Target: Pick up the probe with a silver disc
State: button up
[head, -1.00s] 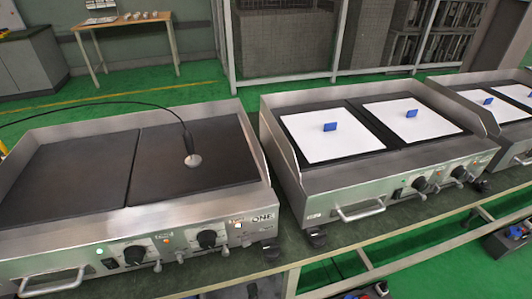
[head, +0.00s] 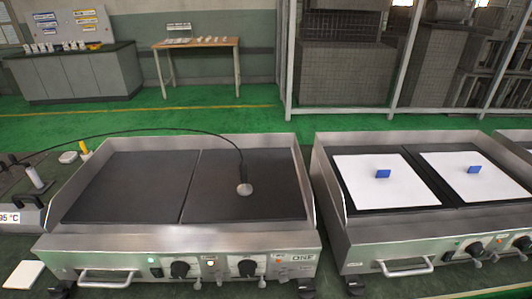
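The probe with a silver disc (head: 244,189) rests on the right dark plate of the nearer griddle (head: 250,212). Its disc lies on the plate and its black handle (head: 242,169) stands up from it. A thin black cable (head: 150,131) arcs from the handle to the left, toward a grey device (head: 18,219) with a display reading about 95 °C at the left edge. My gripper is not in view.
A second griddle (head: 345,250) with white sheets (head: 378,182) and blue blocks (head: 383,174) stands close on the right. A white pad (head: 24,275) lies at the lower left. A grey cabinet (head: 75,78) and wooden table (head: 199,45) stand behind across green floor.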

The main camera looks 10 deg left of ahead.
aim_at(244, 190)
jog(key=i+j+u, duration=0.5)
jog(key=u, duration=0.2)
jog(key=i+u, duration=0.35)
jog(key=i+j, duration=0.05)
jog(key=i, duration=0.05)
